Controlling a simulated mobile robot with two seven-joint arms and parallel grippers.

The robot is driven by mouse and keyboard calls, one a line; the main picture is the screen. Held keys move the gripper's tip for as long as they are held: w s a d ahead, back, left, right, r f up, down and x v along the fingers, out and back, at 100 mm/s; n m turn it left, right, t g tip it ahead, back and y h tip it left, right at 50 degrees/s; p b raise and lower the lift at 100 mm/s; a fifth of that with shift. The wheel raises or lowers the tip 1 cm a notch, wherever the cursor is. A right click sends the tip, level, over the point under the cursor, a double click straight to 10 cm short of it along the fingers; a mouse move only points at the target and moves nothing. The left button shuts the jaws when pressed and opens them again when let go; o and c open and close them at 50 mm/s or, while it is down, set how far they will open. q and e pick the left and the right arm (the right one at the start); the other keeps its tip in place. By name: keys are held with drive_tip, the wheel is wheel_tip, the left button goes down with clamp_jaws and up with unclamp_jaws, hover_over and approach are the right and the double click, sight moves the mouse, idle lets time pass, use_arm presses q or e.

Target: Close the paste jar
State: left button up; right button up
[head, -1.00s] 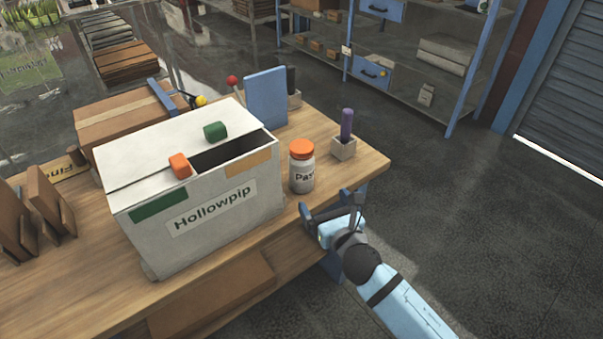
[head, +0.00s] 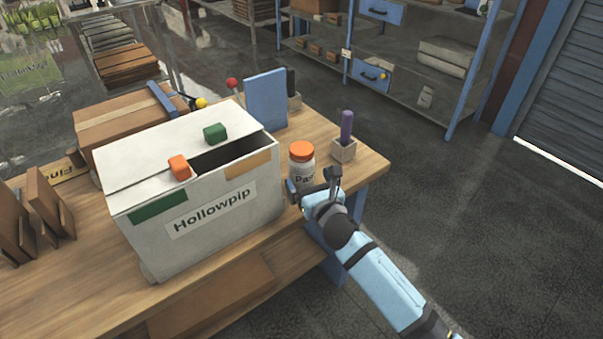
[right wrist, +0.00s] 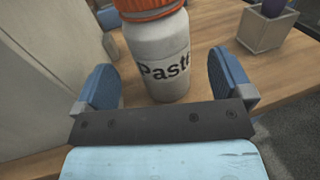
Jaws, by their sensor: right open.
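The paste jar (head: 301,164) is a white jar labelled "Paste" standing upright on the wooden table, right of the Hollowpip box. Its orange lid (head: 302,151) sits on its top; I cannot tell how tightly. In the right wrist view the jar (right wrist: 160,62) stands just beyond the fingertips, midway between them, with the lid (right wrist: 150,8) cut off by the top edge. My right gripper (head: 314,184) is open and empty at the front of the jar, low by its body. It also shows in the right wrist view (right wrist: 162,85), one blue finger to each side. My left gripper is not in view.
The white Hollowpip box (head: 225,212), with a green and an orange block on top, stands close left of the jar. A small holder (head: 343,151) with a purple-handled item stands behind right. The table's right edge (head: 378,172) is near, with open floor beyond.

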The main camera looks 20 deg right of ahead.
sight(301, 166)
drive_tip(key=w, duration=0.5)
drive_tip(key=shift+w+a+r, duration=0.1)
drive_tip(key=shift+a, duration=0.15)
drive_tip(key=shift+r, duration=0.1)
drive_tip(key=c, duration=1.3)
drive_tip(key=shift+o, duration=0.2)
drive_tip(key=shift+r, duration=0.1)
use_arm(q)
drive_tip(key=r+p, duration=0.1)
drive_tip(key=p, duration=0.3)
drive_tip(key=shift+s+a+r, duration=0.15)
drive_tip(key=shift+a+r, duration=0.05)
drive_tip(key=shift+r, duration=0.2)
use_arm(e)
wheel_tip(301, 166, up, 20)
